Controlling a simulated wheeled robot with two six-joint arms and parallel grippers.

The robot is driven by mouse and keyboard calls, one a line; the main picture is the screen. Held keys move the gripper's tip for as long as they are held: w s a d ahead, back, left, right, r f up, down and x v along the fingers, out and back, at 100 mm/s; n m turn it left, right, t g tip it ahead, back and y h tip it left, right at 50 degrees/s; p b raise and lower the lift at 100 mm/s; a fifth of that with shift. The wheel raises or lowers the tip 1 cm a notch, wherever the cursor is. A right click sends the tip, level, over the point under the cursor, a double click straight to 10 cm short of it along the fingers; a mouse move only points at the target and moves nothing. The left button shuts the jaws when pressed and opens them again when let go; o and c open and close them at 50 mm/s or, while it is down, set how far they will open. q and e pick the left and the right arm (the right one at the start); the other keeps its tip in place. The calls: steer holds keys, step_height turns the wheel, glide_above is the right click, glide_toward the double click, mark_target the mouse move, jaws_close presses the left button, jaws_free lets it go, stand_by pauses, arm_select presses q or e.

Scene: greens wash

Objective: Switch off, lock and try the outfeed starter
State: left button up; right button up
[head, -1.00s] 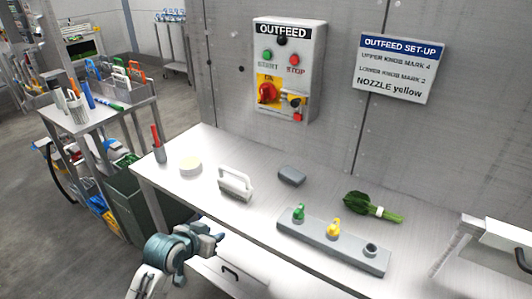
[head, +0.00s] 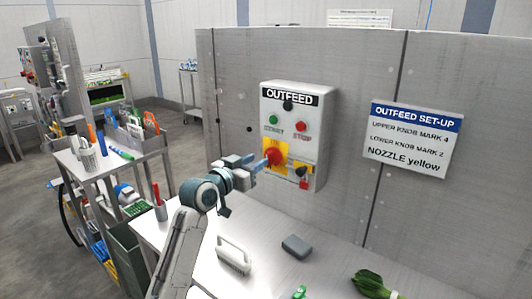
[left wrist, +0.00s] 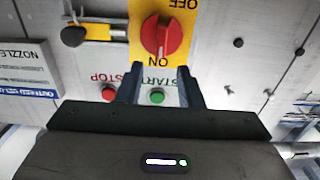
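The OUTFEED starter box (head: 309,118) hangs on the grey wall panel with a green START button (head: 273,119) and a red STOP button (head: 300,126). Its red rotary switch (head: 275,156) sits on a yellow plate; in the left wrist view the red switch (left wrist: 162,36) lies between the ON and OFF marks. My right gripper is out of view.
A sign (head: 412,139) reads OUTFEED SET-UP. The steel bench (head: 195,258) below holds a white-handled brush (head: 233,255), a grey block (head: 295,246) and leafy greens (head: 372,284). A tool cart (head: 88,174) stands at left.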

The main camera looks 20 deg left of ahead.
mark_target(267, 155)
arm_select(q)
steer(key=shift+p+x, duration=0.55)
steer(key=shift+x, duration=2.15)
jaws_close()
